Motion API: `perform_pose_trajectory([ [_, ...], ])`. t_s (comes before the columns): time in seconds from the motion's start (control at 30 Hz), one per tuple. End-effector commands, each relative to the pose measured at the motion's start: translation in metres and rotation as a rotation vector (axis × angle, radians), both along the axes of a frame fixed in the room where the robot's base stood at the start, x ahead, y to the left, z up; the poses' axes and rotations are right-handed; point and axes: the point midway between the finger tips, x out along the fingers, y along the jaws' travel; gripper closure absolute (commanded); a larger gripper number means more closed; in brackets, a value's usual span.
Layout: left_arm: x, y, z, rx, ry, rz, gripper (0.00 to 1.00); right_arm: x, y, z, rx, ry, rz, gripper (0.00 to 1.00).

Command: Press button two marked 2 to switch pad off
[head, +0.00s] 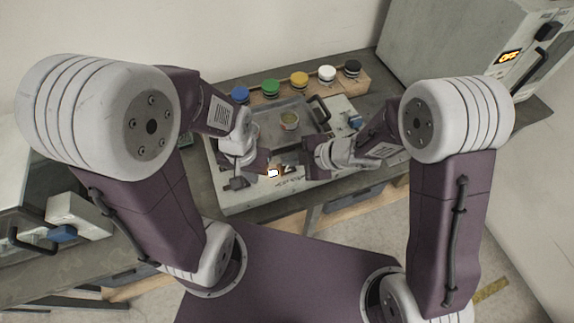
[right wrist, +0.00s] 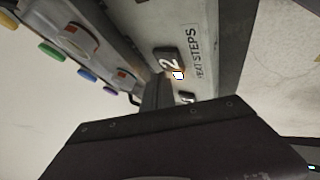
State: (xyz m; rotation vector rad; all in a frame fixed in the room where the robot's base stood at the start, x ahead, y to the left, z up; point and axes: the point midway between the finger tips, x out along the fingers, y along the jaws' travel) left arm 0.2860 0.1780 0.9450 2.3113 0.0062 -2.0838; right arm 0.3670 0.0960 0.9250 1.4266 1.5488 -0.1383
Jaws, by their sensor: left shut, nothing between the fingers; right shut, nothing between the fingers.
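The button marked 2 (right wrist: 168,60) is a dark key on the light console front, with a lit lamp (right wrist: 178,75) at its edge. In the head view the lamp (head: 272,173) glows white between my grippers, beside a digit 2 (head: 288,168). My right gripper (head: 304,171) is shut and empty, just right of the digit. In the right wrist view its fingers (right wrist: 158,92) point toward the button; I cannot tell whether they touch it. My left gripper (head: 238,183) is shut and empty, left of the lamp. I cannot identify the pad with certainty.
Another dark key (right wrist: 187,98) sits near button 2. A wooden rack (head: 340,82) with several coloured caps stands behind. A grey box (head: 450,40) at the upper right shows OFF.

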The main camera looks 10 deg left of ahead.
Motion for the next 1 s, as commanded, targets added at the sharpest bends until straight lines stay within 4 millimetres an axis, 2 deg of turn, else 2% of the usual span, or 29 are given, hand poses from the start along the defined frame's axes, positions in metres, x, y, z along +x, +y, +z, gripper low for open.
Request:
perform_pose_trajectory([
  [0.5,0.0,0.0,0.0,0.0,0.0,0.0,1.0,0.0,0.0,0.0,0.0,0.0,0.0,1.0],
  [0.77,0.0,0.0,-0.007,0.0,0.0,0.0,1.0,0.0,0.0,-0.01,0.0,0.001,0.0,1.0],
  [1.0,0.0,0.0,-0.006,0.0,0.0,0.0,1.0,0.0,0.0,-0.009,0.0,0.0,0.0,1.0],
])
